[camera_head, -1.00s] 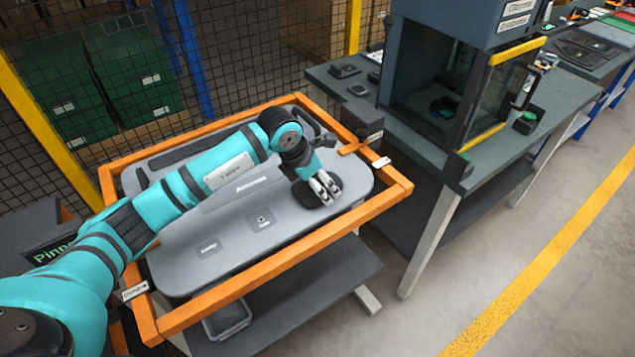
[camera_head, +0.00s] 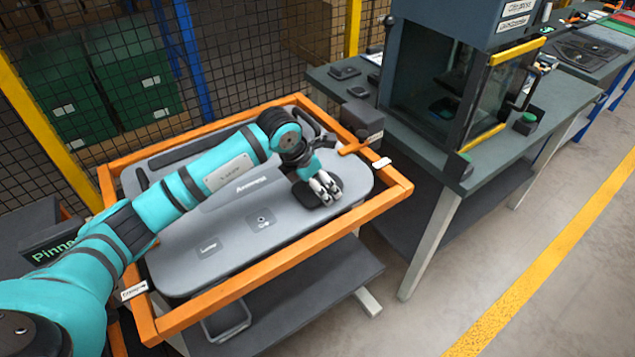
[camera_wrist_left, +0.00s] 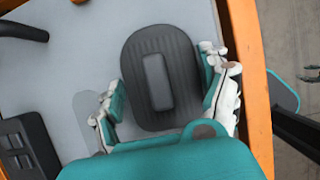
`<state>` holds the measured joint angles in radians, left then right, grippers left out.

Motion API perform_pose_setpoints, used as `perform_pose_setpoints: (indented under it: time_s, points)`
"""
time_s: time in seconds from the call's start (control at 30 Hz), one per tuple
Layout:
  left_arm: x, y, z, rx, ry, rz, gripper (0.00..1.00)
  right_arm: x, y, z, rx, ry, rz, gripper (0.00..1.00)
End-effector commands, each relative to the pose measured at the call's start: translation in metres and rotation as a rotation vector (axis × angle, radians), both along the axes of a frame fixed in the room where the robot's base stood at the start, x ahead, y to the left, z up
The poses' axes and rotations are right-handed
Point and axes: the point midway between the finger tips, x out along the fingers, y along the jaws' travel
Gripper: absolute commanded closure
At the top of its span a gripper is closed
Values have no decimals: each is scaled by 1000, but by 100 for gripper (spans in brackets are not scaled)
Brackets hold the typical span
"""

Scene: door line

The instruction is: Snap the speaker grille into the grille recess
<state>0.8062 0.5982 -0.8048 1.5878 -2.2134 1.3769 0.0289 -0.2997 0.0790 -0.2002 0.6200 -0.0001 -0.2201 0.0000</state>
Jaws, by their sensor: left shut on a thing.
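The speaker grille is a dark grey ribbed oval (camera_wrist_left: 176,98) with a raised bar along its middle; it also shows under my fingers in the head view (camera_head: 304,194). My left gripper (camera_head: 324,188) is shut on it, with a finger at each side in the wrist view (camera_wrist_left: 162,92). The grille is at the right end of the grey door panel (camera_head: 215,222), lying flat over it. The grille recess is not visible; the grille and my fingers cover that part. I cannot tell whether the grille is seated or slightly above the panel. My right gripper is not in view.
An orange frame (camera_head: 290,258) surrounds the panel, with an orange clamp (camera_head: 358,145) at its far right side. A bench (camera_head: 415,160) with a dark press-like cabinet (camera_head: 440,75) stands to the right. A mesh fence (camera_head: 240,60) is behind. Floor at right is clear.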

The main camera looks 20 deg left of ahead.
Motion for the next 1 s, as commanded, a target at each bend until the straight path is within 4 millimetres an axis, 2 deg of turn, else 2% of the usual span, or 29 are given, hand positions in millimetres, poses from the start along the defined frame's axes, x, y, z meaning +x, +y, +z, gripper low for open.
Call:
perform_pose_setpoints:
  time_s: [0.03, 0.33, 0.37, 1.0]
  points:
    - [-9, 2, -21, 20, 38, -4, 60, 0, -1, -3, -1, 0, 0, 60]
    - [-9, 2, -23, 20, 38, -4, 59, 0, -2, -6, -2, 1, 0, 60]
    - [-9, 2, -23, 19, 37, -4, 65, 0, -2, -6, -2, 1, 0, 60]
    - [-9, 3, -23, 21, 36, -4, 63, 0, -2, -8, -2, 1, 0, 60]
